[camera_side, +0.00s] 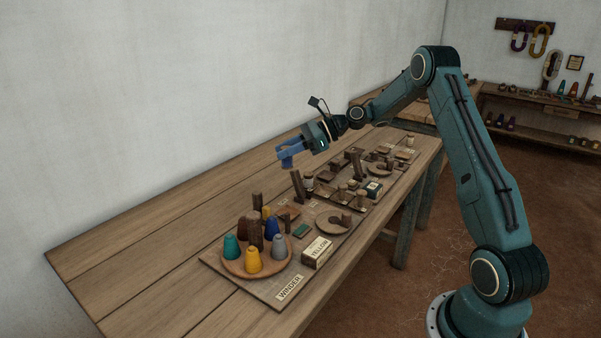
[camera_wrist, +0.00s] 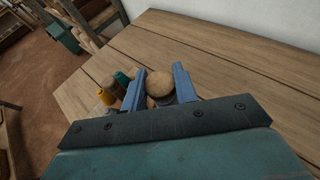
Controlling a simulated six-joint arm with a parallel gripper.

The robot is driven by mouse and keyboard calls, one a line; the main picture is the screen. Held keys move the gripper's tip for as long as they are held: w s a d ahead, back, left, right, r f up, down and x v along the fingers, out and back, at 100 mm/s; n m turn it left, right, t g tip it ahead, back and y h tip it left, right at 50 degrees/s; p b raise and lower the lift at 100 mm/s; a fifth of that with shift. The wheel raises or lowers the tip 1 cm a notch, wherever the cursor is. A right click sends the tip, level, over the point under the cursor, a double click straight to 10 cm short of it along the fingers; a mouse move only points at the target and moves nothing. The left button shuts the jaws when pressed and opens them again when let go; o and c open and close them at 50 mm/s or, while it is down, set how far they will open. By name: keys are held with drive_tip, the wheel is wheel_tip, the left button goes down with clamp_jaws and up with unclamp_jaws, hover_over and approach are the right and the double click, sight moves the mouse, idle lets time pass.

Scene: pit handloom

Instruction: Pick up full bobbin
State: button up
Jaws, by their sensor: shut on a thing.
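My gripper (camera_side: 288,150) is above the wooden bench, behind and above the winder board. In the wrist view its two blue fingers (camera_wrist: 160,88) are shut on a bobbin with a round tan wooden end (camera_wrist: 160,82). The bobbin's end faces the wrist camera, and most of its body is hidden below that end. In the side view the held bobbin is hard to make out among the blue fingers. Whether thread is wound on it is not clear.
More small fittings stand farther along. The bench (camera_side: 140,250) is bare at left, with a wall behind.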

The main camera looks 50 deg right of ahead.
drive_tip(key=shift+r, duration=1.85)
drive_tip(key=shift+a, duration=0.1)
